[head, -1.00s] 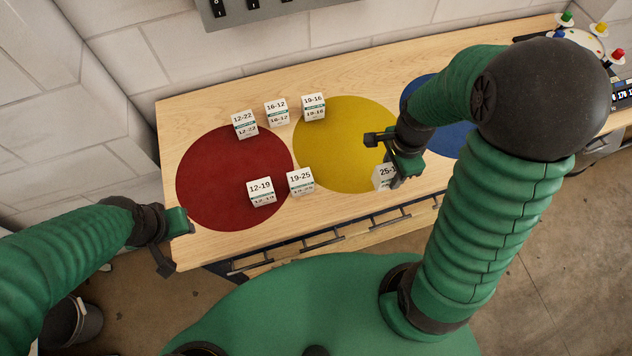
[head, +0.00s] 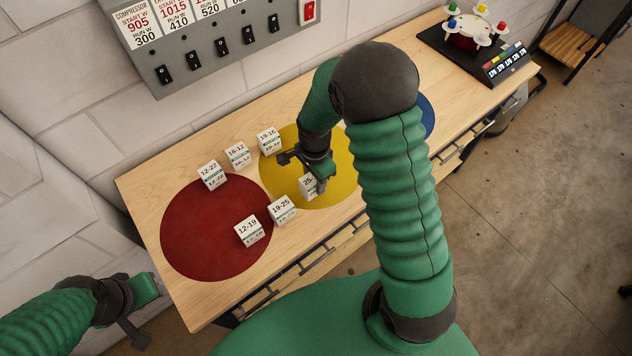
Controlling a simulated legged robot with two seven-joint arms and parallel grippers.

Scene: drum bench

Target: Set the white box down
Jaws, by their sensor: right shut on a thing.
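My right gripper (head: 313,180) is shut on a white box (head: 308,187) whose label starts with "25-". The rest of its label is hidden by the gripper. The box shows over the front part of the yellow circle (head: 340,180), just right of the white box marked 19-25 (head: 282,210). I cannot tell whether it touches the bench or hangs slightly above it. My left gripper (head: 142,310) is off the bench's front left corner, with nothing seen in it; its opening is unclear.
On the wooden bench (head: 150,205), white boxes 12-22 (head: 211,176), 16-12 (head: 237,155) and 19-16 (head: 268,140) stand in a back row. Box 12-19 (head: 249,231) stands on the red circle (head: 205,245). A blue circle (head: 427,115) is partly hidden by my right arm.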

